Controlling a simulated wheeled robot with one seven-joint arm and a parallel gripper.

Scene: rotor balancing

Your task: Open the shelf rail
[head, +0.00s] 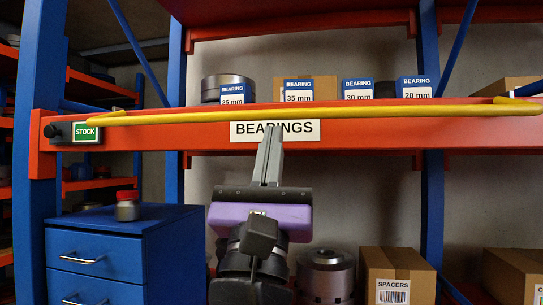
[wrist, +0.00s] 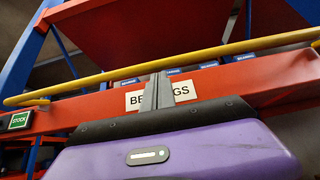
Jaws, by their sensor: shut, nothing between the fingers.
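The yellow shelf rail (head: 330,114) runs lengthwise across the front of the orange shelf beam (head: 370,132). Its ends bend back at the left and right. It also crosses the wrist view (wrist: 215,53). My gripper (head: 272,130) points up, its grey fingers together and empty, in front of the white BEARINGS label (head: 300,131). The fingertips appear just below the rail; contact cannot be told. In the wrist view my gripper (wrist: 158,77) covers the middle of the label, with its tips just under the rail.
A green STOCK sign (head: 87,132) with a black knob (head: 55,132) sits at the beam's left end. Bearing size cards and boxes stand behind the rail. Below are a blue drawer cabinet (head: 95,250) with a red-lidded jar (head: 127,206), metal rings (head: 326,275) and a SPACERS box (head: 398,272).

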